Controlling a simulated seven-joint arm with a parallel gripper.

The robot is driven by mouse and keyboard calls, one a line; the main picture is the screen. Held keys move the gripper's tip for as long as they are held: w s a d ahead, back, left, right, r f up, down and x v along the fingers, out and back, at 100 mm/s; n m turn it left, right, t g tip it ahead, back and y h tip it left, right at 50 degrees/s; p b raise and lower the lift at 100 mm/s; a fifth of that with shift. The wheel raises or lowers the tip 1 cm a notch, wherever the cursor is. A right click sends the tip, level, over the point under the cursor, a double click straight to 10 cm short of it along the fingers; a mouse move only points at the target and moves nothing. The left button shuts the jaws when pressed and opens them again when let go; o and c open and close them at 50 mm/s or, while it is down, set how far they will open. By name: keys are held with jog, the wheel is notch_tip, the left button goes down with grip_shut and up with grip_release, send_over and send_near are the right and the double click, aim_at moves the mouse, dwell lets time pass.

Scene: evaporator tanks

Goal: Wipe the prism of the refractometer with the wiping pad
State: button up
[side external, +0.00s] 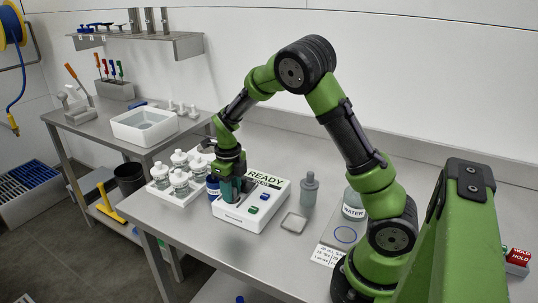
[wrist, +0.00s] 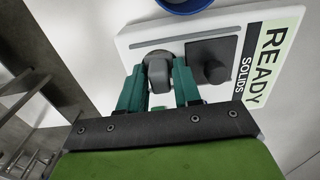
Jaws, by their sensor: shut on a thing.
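In the wrist view my green fingers (wrist: 158,80) are shut on a dark grey block (wrist: 158,71), which looks like the wiping pad. A dark square plate with a black knob (wrist: 215,71) is to the right.
A white tray of several capped bottles (side external: 178,192) and a blue container (side external: 213,187) stand close left. A grey bottle (side external: 309,189), a small shallow dish (side external: 294,222) and a WATER jar (side external: 353,204) are to the right. Bare bench lies in front.

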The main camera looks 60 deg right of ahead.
jog(key=shift+w, duration=0.45)
jog(key=shift+s, duration=1.2)
notch_tip(320, 180, up, 2)
jog(key=shift+w, duration=0.15)
jog(key=shift+r, duration=3.05)
